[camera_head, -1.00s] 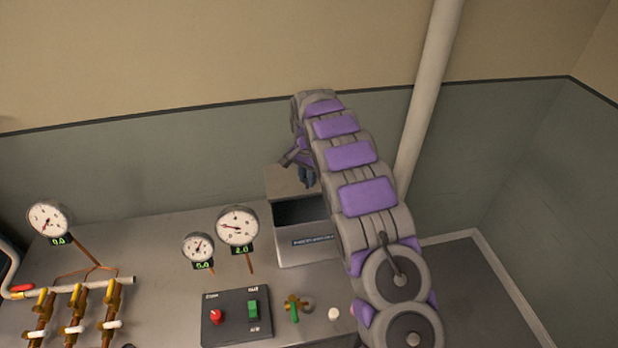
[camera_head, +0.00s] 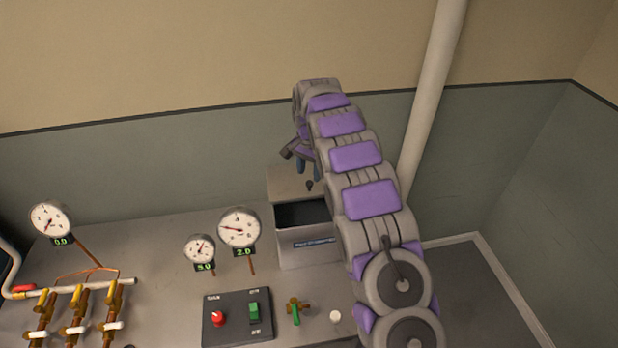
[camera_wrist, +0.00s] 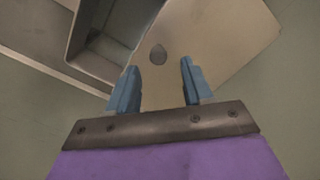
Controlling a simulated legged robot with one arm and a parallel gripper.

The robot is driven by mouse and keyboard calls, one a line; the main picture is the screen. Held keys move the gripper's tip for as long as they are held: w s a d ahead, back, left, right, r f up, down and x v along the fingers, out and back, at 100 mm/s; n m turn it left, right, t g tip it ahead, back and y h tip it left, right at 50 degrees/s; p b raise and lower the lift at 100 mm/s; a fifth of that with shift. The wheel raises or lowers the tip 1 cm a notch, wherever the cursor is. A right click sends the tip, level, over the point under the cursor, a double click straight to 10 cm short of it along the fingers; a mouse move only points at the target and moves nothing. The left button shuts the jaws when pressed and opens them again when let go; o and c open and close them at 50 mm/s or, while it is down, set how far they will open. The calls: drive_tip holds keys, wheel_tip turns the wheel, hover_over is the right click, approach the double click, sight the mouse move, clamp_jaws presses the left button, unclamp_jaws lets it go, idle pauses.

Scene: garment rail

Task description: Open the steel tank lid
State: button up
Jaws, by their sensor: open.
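The steel tank (camera_head: 308,247) is a grey box with a label on its front, at the back of the bench. Its lid (camera_head: 285,183) stands raised at the rear, and the dark inside shows. A small dark knob (camera_head: 309,186) sits on the lid. In the wrist view the lid (camera_wrist: 205,40) is a pale plate with the knob (camera_wrist: 157,55) on it, beside the open tank (camera_wrist: 100,45). My gripper (camera_wrist: 157,80) is open, its blue fingers apart from the knob and just short of it. In the head view my gripper (camera_head: 307,165) is above the lid, partly hidden by my arm.
A control box (camera_head: 237,316) with a red knob and green switch stands in front of the tank. Several gauges (camera_head: 240,228) and brass valves (camera_head: 76,318) stand to the left. A pale pipe (camera_head: 428,110) runs up the wall at the right.

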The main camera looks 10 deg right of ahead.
wheel_tip(320, 180, up, 13)
drive_tip(key=p, duration=0.2)
drive_tip(key=shift+a+r, duration=0.2)
drive_tip(key=shift+a, duration=0.05)
idle(0.3)
drive_tip(key=s+d+r+n+g+b, duration=0.1)
drive_tip(key=s+n+b, duration=0.45)
drive_tip(key=s, duration=1.75)
drive_tip(key=s+f+n+b, duration=0.1)
drive_tip(key=s+f, duration=0.3)
drive_tip(key=s, duration=0.6)
drive_tip(key=s+f+n+b, duration=0.1)
drive_tip(key=s+f+b, duration=0.2)
drive_tip(key=s, duration=0.7)
drive_tip(key=s+f+n+b, duration=0.1)
drive_tip(key=s+f+b, duration=0.2)
drive_tip(key=s+f, duration=0.4)
drive_tip(key=s, duration=0.3)
drive_tip(key=shift+a+g, duration=0.25)
drive_tip(key=shift+g, duration=0.15)
